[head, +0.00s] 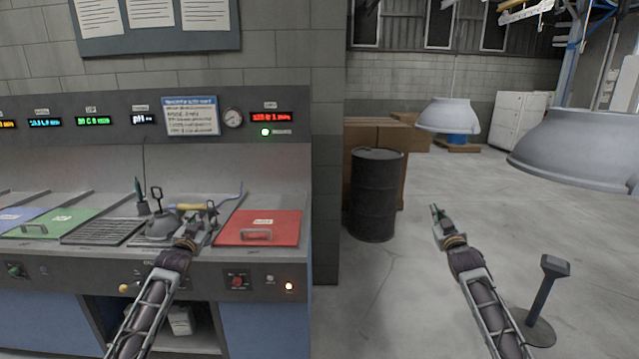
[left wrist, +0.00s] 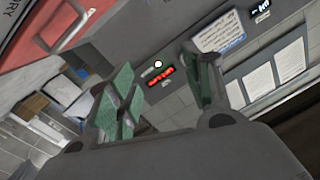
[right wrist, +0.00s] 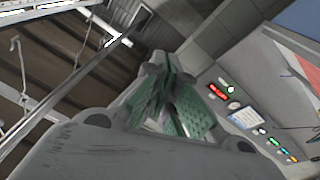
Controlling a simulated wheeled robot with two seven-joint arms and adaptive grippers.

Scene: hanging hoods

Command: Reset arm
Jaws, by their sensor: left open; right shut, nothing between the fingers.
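My left gripper (head: 199,218) is over the counter in the head view, in front of a grey hood-shaped piece (head: 163,226) and left of the red lid (head: 262,227). In the left wrist view its green-padded fingers (left wrist: 165,95) are apart with nothing between them. My right gripper (head: 437,218) is over the open floor, right of the black barrel (head: 376,195). In the right wrist view its green-padded fingers (right wrist: 172,100) are together and hold nothing.
A large grey hanging hood (head: 580,150) is at the right, and a smaller one (head: 449,116) hangs farther back. A dark post on a round base (head: 545,290) stands on the floor at lower right. Cardboard boxes (head: 385,133) are behind the barrel. Floor between is clear.

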